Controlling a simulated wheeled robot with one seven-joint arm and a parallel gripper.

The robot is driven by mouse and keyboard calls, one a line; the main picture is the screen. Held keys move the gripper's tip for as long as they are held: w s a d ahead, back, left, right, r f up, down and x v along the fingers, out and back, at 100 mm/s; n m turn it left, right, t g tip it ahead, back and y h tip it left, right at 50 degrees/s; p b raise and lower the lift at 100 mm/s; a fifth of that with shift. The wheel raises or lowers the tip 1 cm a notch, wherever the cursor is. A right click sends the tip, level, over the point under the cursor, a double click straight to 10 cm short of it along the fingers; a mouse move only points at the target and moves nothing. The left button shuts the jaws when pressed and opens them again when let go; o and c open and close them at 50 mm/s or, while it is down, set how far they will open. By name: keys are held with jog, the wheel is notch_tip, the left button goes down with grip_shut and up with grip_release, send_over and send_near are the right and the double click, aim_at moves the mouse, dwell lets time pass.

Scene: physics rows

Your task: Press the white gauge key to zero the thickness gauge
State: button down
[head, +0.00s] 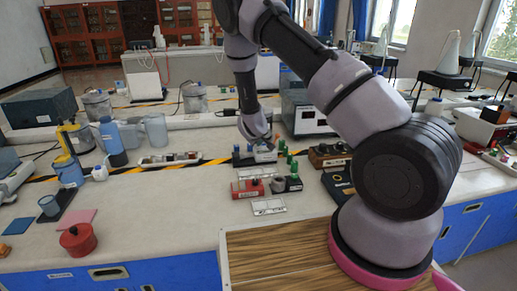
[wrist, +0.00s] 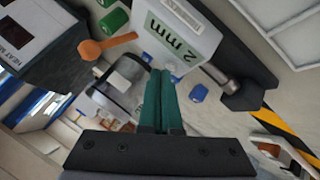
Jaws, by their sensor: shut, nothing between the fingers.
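My gripper (wrist: 160,74) has green fingers, closed together with nothing between them. In the wrist view the fingertips lie at the lower edge of a white block marked "2 mm" (wrist: 186,28), which looks like part of the thickness gauge. A metal rod with a dark end (wrist: 236,90) sticks out beside it. A small round mark shows on the white face near the fingertips; I cannot tell whether it is the key, or whether the fingers touch it. In the head view my wrist is over a small white-and-dark device (head: 264,156) on the bench, and the fingertips are hidden.
Green pegs (head: 283,147) stand just right of the device. A red-based block (head: 247,188) and a white plate (head: 268,206) lie in front. A wooden-sided box (head: 328,155) is to the right. An orange spoon-like piece (wrist: 104,46) and blue knob (wrist: 198,93) are near my fingers.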

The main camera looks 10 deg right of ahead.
jog(key=shift+f, duration=0.2)
dwell(0.6)
jog(key=shift+r, duration=0.75)
jog(key=shift+r, duration=2.5)
